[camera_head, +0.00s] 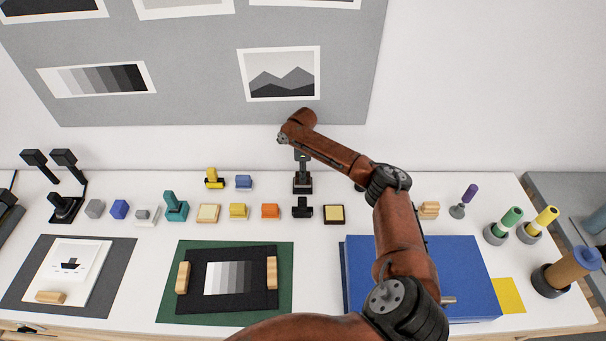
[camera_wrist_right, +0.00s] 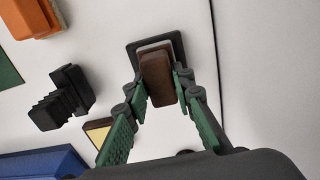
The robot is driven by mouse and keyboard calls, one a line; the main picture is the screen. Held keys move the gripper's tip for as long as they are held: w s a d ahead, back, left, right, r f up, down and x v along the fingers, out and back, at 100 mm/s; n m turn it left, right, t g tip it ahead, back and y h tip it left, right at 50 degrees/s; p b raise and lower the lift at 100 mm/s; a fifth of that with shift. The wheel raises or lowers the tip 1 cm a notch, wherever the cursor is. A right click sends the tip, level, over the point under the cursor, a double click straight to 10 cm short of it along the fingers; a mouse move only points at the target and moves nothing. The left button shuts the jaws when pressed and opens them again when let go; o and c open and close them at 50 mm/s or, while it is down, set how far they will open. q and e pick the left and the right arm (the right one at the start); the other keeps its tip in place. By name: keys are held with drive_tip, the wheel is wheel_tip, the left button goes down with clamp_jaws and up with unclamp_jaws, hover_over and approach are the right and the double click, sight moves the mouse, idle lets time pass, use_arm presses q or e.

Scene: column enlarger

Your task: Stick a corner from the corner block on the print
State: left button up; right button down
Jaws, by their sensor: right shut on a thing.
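My right gripper (camera_head: 302,170) reaches down to the back row of the table and is shut on a dark brown-handled block (camera_head: 302,188). In the right wrist view the green-padded fingers (camera_wrist_right: 158,86) sit on both sides of its brown upright part (camera_wrist_right: 157,76), which rises from a pale layer and a black base. I cannot tell whether its base touches the table. A print with a small dark ship (camera_head: 75,253) lies on a grey mat at the left. A grey-step print (camera_head: 230,278) lies on a black board at the middle. I cannot tell which block is the corner block. My left gripper is out of view.
Several small coloured blocks stand in rows, including an orange one (camera_head: 270,211), a black stepped one (camera_head: 302,208) and a yellow-topped one (camera_head: 334,214). A blue box (camera_head: 356,262) lies under my right arm. Wooden blocks (camera_head: 183,278) sit on the board's edges.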

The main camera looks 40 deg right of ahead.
drive_tip(key=shift+s+f+p, duration=0.1)
drive_tip(key=shift+f+p, duration=0.05)
drive_tip(key=shift+p, duration=0.3)
idle(1.7)
wheel_tip(320, 180, up, 7)
drive_tip(key=p, duration=1)
drive_tip(key=shift+r, duration=0.2)
drive_tip(key=shift+f, duration=0.1)
idle(0.6)
